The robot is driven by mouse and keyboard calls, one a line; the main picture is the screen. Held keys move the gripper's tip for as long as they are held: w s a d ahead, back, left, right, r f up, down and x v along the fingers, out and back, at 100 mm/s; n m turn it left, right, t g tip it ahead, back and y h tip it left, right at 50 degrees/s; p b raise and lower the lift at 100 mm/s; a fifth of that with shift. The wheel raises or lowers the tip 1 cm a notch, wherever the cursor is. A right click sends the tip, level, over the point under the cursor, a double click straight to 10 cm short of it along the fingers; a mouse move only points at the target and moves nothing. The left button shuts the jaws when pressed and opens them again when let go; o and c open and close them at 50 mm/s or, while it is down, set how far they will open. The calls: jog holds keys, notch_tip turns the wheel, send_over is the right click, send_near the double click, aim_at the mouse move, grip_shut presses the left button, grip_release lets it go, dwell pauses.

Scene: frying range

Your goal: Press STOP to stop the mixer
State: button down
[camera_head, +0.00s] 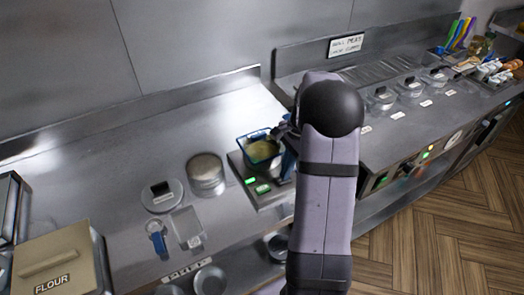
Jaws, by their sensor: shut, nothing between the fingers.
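The mixer (239,163) stands on the steel counter near the middle, with a dark base and a blue-rimmed bowl (244,140) holding something yellowish. A small lit green display (250,181) and a green button or label (263,189) show on the front of its base. I cannot read their lettering, and no STOP button can be made out. My arm stands upright in front of the mixer's right side and covers it. My gripper's fingertips are hidden behind the arm, so their contact with the mixer cannot be seen.
Left of the mixer are a round metal container (206,170), a lidded pan (161,196), a clear tray (187,228) and a blue-handled tool (157,240). A FLOUR bin (62,262) stands at lower left. Lidded pots (381,98) sit on the right-hand range. The back left counter is clear.

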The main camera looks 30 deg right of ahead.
jog(key=shift+f, duration=0.25)
notch_tip(320, 180, up, 8)
jog(key=p, duration=0.7)
dwell(0.3)
dwell(0.6)
